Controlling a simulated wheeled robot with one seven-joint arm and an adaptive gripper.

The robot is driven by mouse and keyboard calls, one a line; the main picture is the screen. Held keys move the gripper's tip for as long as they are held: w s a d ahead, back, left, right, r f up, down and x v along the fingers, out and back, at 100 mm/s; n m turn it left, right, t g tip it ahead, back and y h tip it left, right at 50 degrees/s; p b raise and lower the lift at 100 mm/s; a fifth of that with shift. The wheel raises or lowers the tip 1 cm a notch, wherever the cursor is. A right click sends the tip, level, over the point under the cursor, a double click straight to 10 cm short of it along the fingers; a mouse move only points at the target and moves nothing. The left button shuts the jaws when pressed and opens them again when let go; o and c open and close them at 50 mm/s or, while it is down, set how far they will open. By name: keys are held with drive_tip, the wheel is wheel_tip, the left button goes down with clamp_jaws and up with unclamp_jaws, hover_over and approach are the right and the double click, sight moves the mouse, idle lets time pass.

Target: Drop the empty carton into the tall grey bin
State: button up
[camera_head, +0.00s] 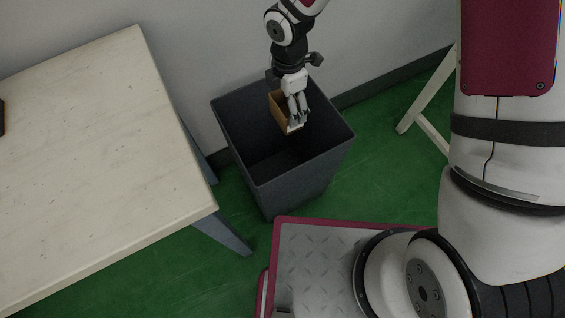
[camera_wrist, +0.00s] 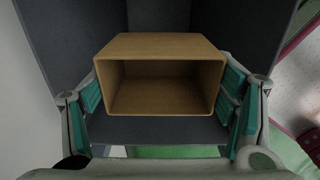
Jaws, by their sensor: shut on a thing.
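The tall grey bin (camera_head: 272,177) stands on the green floor against the wall, with its open top up. The empty carton (camera_head: 280,113) is brown and open at one end. My gripper (camera_head: 294,111) is shut on the carton and holds it over the bin's mouth, near the back; how far it is below the rim is hard to tell. In the wrist view the carton (camera_wrist: 160,49) sits between the teal pads of my gripper (camera_wrist: 166,95), its open end towards the camera. The bin's dark walls (camera_wrist: 239,32) surround it there. The carton looks empty inside.
A pale table (camera_head: 95,150) stands left of the bin, its corner close to it. A pale wooden leg frame (camera_head: 426,107) stands to the right. The wall (camera_head: 385,35) is right behind the bin. Green floor is free to the bin's right.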

drive_tip(key=shift+f, duration=0.5)
drive_tip(key=o, duration=1)
drive_tip(key=shift+c, duration=0.2)
drive_tip(key=shift+r, duration=0.15)
wheel_tip(320, 180, up, 12)
